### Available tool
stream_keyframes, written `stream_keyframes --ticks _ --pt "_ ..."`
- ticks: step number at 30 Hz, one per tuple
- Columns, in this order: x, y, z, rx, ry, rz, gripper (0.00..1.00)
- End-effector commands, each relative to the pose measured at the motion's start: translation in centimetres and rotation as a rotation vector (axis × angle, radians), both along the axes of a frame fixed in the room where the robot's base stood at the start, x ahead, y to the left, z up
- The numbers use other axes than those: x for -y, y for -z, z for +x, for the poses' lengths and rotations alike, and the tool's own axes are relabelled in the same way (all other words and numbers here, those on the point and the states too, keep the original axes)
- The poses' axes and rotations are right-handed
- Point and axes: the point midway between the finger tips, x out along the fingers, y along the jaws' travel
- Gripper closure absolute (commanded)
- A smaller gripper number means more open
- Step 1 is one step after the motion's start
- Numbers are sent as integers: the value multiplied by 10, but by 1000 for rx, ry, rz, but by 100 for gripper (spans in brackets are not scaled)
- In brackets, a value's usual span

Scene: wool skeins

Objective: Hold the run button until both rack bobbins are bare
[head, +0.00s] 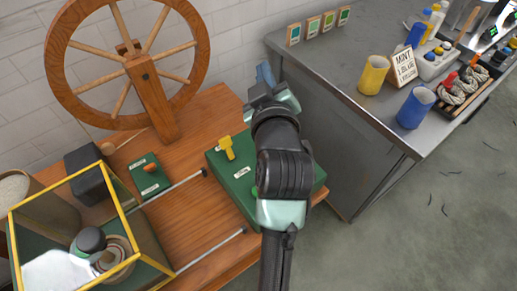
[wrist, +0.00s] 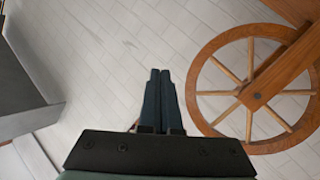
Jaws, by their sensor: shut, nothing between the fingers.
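My gripper (head: 265,76) is raised at the top middle of the head view, beyond the green box. In the wrist view its two dark fingers (wrist: 160,75) are together with nothing between them, against the tiled wall. The green box (head: 231,191) stands on the wooden table, with a yellow lever (head: 226,147) and a small label on top. A bit of a green button (head: 255,191) shows beside my arm, which hides the rest. A yellow-framed case (head: 73,184) at the lower left holds round, spool-like parts (head: 118,250). I cannot tell whether these are the rack bobbins or carry wool.
A wooden spinning wheel (head: 128,64) stands at the back left, also in the wrist view (wrist: 205,95). A small green box with an orange switch (head: 150,168) and metal rods (head: 212,250) lie nearby. A grey counter (head: 335,92) on the right holds yellow and blue cups.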

Motion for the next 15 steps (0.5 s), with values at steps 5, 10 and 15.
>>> stream_keyframes --ticks 5,10,15 --pt "2 25 -10 -194 -50 -107 100" --pt "2 62 -37 -363 -124 -198 100" --pt "-1 93 -74 -501 -208 -264 100"
